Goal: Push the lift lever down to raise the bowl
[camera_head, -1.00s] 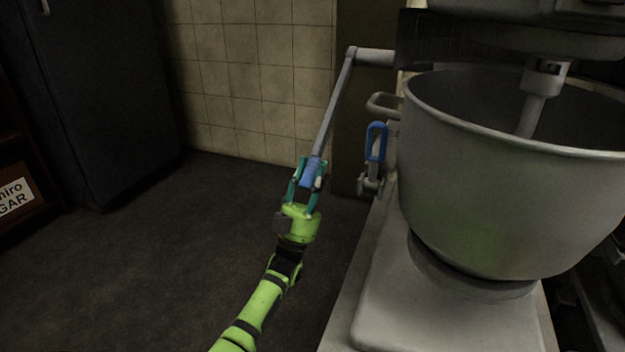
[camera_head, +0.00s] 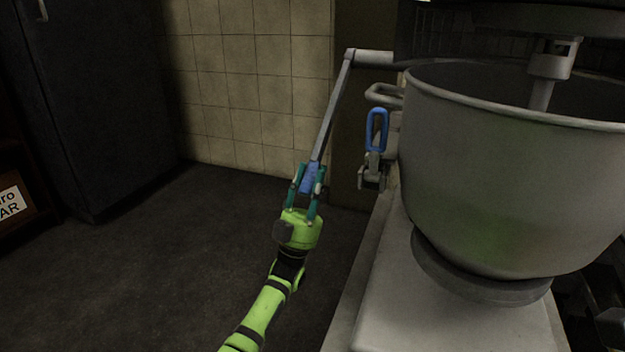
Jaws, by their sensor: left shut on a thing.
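The lift lever (camera_head: 332,115) is a long grey bar that slants down and left from a pivot arm at the mixer's side. Its blue handle (camera_head: 310,178) is at the lower end. My left gripper (camera_head: 308,180) is shut on this handle, with its teal fingers on both sides of it. The large grey metal bowl (camera_head: 505,185) is at the right, in front of the lever's pivot. The mixer's shaft (camera_head: 545,75) reaches down into the bowl, and its lower end is hidden behind the rim. My right gripper is out of view.
A blue-handled clamp (camera_head: 377,130) sits at the bowl's left side, near the bowl's side handle (camera_head: 383,95). The mixer's pale base (camera_head: 400,300) is below. A dark cabinet (camera_head: 95,100) stands at the left. The floor (camera_head: 160,270) between is clear.

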